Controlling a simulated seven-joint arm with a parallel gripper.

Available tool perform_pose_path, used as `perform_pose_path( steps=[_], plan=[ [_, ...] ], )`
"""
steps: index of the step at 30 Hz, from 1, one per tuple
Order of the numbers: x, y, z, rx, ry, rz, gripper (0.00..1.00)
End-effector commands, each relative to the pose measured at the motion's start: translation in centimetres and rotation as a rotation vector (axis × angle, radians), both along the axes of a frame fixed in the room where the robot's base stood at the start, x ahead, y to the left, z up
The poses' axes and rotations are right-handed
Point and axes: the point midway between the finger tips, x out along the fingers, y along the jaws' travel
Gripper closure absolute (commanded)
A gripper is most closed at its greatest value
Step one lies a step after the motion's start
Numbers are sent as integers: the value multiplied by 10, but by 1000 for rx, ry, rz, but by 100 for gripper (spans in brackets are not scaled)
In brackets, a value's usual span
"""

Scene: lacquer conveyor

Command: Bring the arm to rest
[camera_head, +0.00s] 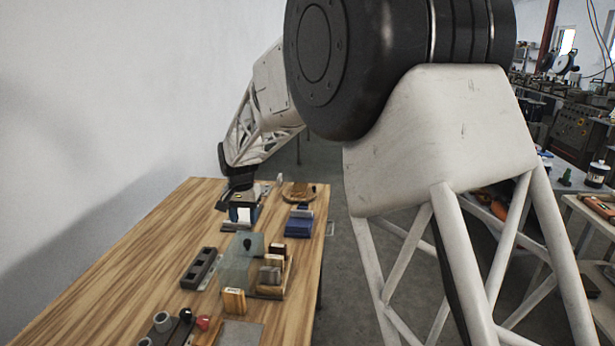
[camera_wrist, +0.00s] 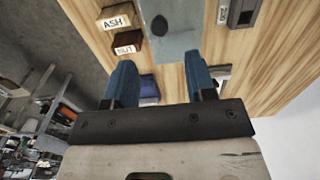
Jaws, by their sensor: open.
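My gripper (camera_wrist: 161,72) shows in the wrist view with its two blue fingers spread apart. Nothing is held between them; the wooden table and things on it show beyond the gap. In the head view my gripper (camera_head: 240,206) is over the far part of the wooden table (camera_head: 150,262), at the end of my bent, reaching arm. How far the fingertips are above the table is hard to tell, and a blue and white patch there is too small to separate from the fingers.
A blue item (camera_head: 297,226) lies near the right edge, a round wooden piece (camera_head: 299,191) at the far end. A dark slotted holder (camera_head: 200,267) lies left of the box. The table's left side is bare, near a wall.

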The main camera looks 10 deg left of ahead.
Motion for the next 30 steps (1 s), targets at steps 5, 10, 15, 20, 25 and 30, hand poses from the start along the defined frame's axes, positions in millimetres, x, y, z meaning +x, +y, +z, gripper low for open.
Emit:
perform_pose_path(
  steps=[5,10,15,20,25,30],
  plan=[
    [-4,-18,10,3,-6,-2,50],
    [-14,-53,29,9,-17,-5,50],
    [-31,-100,52,15,-32,-6,50],
    [-52,-144,70,20,-47,-7,50],
    [-78,-189,87,24,-63,-10,50],
    [-106,-232,100,27,-80,-11,50]
  ],
)
